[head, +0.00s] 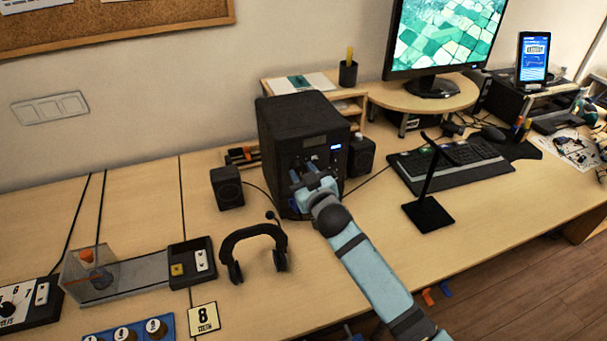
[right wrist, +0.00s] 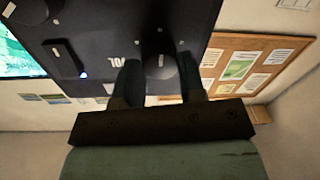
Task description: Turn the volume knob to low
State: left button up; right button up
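The black amplifier-like box (head: 300,115) stands on the desk with a lit blue display on its front. In the right wrist view its dark front panel (right wrist: 95,25) appears turned over, with a "VOL" label beside the round dark volume knob (right wrist: 160,66). My right gripper (head: 303,180) is at the box's front. Its two fingers (right wrist: 160,75) are apart, one on each side of the knob. I cannot tell whether they touch it. The knob's pointer and setting cannot be read. My left gripper is not in view.
Small black speakers (head: 228,188) (head: 361,155) flank the box. A headset (head: 255,248) lies in front, left of my right arm. A keyboard (head: 450,165) and a black stand (head: 428,214) are to the right. The desk's left back is mostly clear.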

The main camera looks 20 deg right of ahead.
jog(key=shift+c, duration=0.6)
